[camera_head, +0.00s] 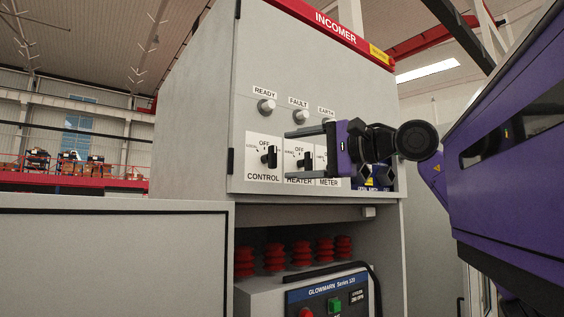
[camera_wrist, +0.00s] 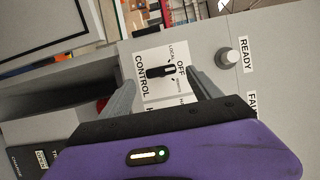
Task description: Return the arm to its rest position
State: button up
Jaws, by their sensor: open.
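My gripper (camera_head: 287,154) is open and empty in front of the INCOMER panel (camera_head: 345,93). In the head view its two fingers point left, one above the HEATER switch (camera_head: 303,161) and one below it. In the wrist view the open fingers (camera_wrist: 160,88) stand to either side, with the black CONTROL switch (camera_wrist: 160,72) between and beyond them. The CONTROL switch also shows in the head view (camera_head: 269,157), left of the fingertips. I cannot tell the exact gap between fingers and panel. My purple arm comes in from the right.
READY (camera_head: 266,106) and FAULT (camera_head: 300,117) lamps sit above the switches. Below is an open bay with red ribbed insulators (camera_head: 273,257) and a Glowmarn unit (camera_head: 327,294). A lower grey cabinet (camera_head: 110,260) stands at left. Open space shows at far left, above that cabinet.

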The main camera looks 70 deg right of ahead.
jog(key=shift+s+a, duration=0.1)
jog(key=shift+s, duration=0.4)
dwell(0.3)
